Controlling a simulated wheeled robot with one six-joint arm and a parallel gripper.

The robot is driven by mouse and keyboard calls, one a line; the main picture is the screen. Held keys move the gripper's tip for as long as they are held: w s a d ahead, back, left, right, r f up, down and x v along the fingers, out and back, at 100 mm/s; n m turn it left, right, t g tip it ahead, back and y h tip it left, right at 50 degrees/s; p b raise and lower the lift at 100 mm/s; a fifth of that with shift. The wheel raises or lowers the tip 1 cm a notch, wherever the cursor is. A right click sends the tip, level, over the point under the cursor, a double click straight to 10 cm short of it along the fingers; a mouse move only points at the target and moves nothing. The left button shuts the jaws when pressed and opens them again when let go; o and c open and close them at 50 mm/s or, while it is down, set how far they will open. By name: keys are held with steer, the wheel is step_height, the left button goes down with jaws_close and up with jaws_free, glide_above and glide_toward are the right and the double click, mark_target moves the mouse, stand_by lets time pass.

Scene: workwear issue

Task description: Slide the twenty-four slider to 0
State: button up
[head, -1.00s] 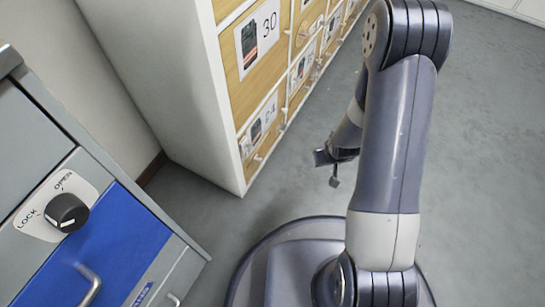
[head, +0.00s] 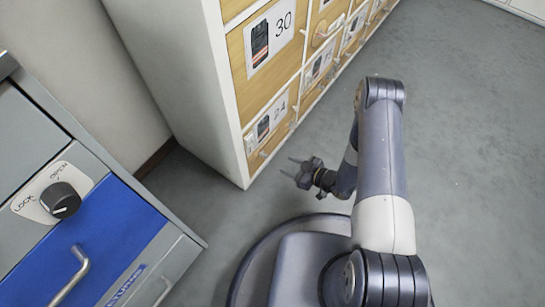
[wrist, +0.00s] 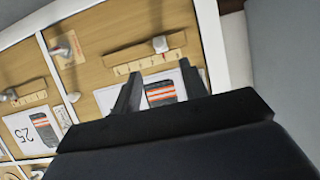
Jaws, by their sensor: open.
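The compartment labelled 24 (head: 270,122) is the bottom front one at the near end of the white cabinet. In the wrist view its wooden front (wrist: 125,40) is seen upside down. It carries a light marked strip (wrist: 146,62) and a pale slider knob (wrist: 160,44) toward the strip's right part in that view. The marks are too small to read. My gripper (head: 290,167) is open and empty, in front of this compartment and apart from it. In the wrist view the fingers (wrist: 160,82) point toward the front and partly cover its picture card (wrist: 163,90).
The compartment labelled 30 (head: 270,38) is above. Compartment 25 (wrist: 28,128) is beside it, with its own strip and knob. A grey cabinet with a blue drawer (head: 85,245) and a lock knob (head: 61,200) stands at the left. Open floor (head: 470,150) lies to the right.

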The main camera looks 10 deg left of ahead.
mark_target(267, 156)
steer(key=b+x, duration=0.3)
steer(key=x, duration=0.6)
steer(key=shift+w+a+f, duration=0.15)
steer(key=shift+w+a, duration=0.1)
steer(key=shift+a, duration=0.05)
jaws_close()
steer(key=shift+s, duration=0.1)
